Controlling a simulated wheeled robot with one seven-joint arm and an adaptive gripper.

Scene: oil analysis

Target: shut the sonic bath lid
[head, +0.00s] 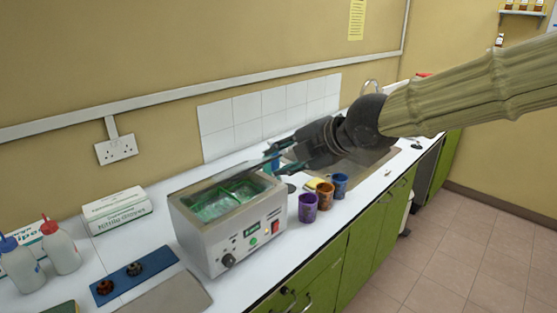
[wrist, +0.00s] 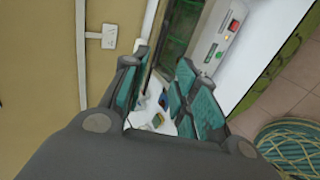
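The sonic bath (head: 236,248) is a grey metal box on the white counter, with a knob, a green display and a red switch on its front. Its basin (head: 228,203) shows green through the top. A thin greyish strip (head: 212,186) along the basin's back edge may be the lid; I cannot tell its angle. My gripper (head: 270,158) is over the bath's back right corner, its teal-padded fingers pointing left. In the wrist view the fingers stand apart with nothing between them, and the bath's front panel (wrist: 216,48) shows beyond. Contact with the lid cannot be seen.
Purple, brown and blue cups (head: 325,195) stand right of the bath, before a sink (head: 350,170). A white box (head: 117,208), wash bottles (head: 62,248) and a blue tray (head: 137,278) are on the left. The tiled wall is close behind.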

